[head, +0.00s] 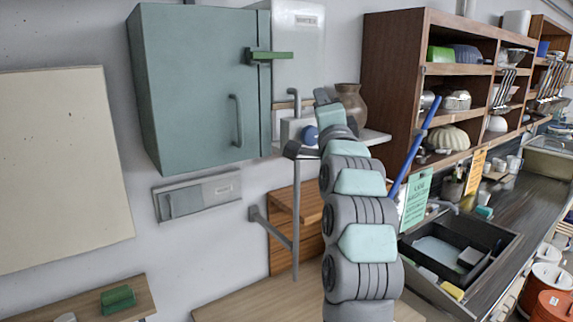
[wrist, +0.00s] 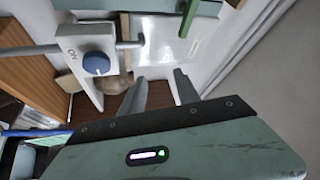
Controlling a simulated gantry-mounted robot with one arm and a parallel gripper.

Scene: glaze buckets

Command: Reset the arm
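My arm (head: 358,215) rises through the middle of the head view, bent upright in front of the wall. My gripper (wrist: 160,78) shows in the wrist view with two grey fingers apart and nothing between them. In the head view its fingers are hard to make out near the top of the arm. Near the fingers is a white box with a blue knob (wrist: 96,63) marked ON. The knob also shows just left of the arm in the head view (head: 309,135). The fingers appear apart from the box.
A teal cabinet (head: 190,90) with a green lever (head: 268,56) hangs left of my arm. A grey bar (head: 295,215) stands close beside the arm. A brown vase (head: 350,103) is behind it. Wooden shelves (head: 395,75) and a sink (head: 460,250) are at right.

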